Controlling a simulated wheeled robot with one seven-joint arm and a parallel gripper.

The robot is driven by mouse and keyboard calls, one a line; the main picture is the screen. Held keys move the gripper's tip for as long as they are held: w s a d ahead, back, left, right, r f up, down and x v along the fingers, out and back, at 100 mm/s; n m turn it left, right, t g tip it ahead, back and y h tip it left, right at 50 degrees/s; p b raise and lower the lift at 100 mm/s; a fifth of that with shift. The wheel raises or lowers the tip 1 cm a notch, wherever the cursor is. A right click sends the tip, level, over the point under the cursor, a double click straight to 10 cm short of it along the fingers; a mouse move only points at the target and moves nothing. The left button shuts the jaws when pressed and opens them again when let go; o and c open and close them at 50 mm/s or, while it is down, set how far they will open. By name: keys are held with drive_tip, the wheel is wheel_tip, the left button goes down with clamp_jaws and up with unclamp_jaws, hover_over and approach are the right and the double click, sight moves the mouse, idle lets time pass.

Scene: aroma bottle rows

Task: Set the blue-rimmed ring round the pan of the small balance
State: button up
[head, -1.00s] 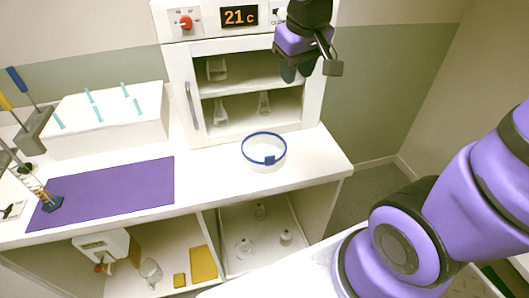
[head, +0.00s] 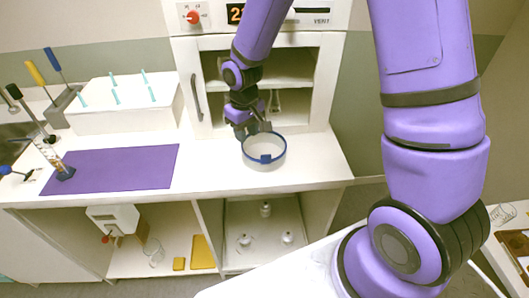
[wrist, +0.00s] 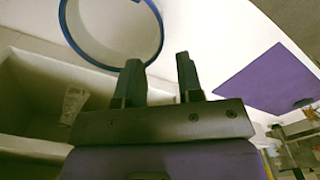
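The blue-rimmed ring (head: 251,159) stands on the white counter in front of the cabinet, with a blue tab on its near side. It also shows at the upper left of the wrist view (wrist: 84,44). My gripper (head: 254,130) is at the ring's far left edge, pointing down. In the wrist view its two fingers (wrist: 160,66) are apart, with nothing held. The rim's edge passes close to the fingers; I cannot tell whether it lies between them. I cannot make out a balance pan for certain; a white device (head: 112,217) with a red knob sits below the counter.
A white cabinet (head: 188,60) with open shelves stands behind the ring. A purple mat (head: 115,168) lies at left, before a white block (head: 125,115) with teal pegs. The counter (head: 208,175) is clear between mat and ring. Glassware stands on lower shelves.

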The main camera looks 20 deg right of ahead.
sight(249, 167)
wheel_tip(249, 167, down, 10)
drive_tip(key=shift+f, duration=0.25)
idle(0.5)
drive_tip(key=shift+c, duration=0.2)
clamp_jaws()
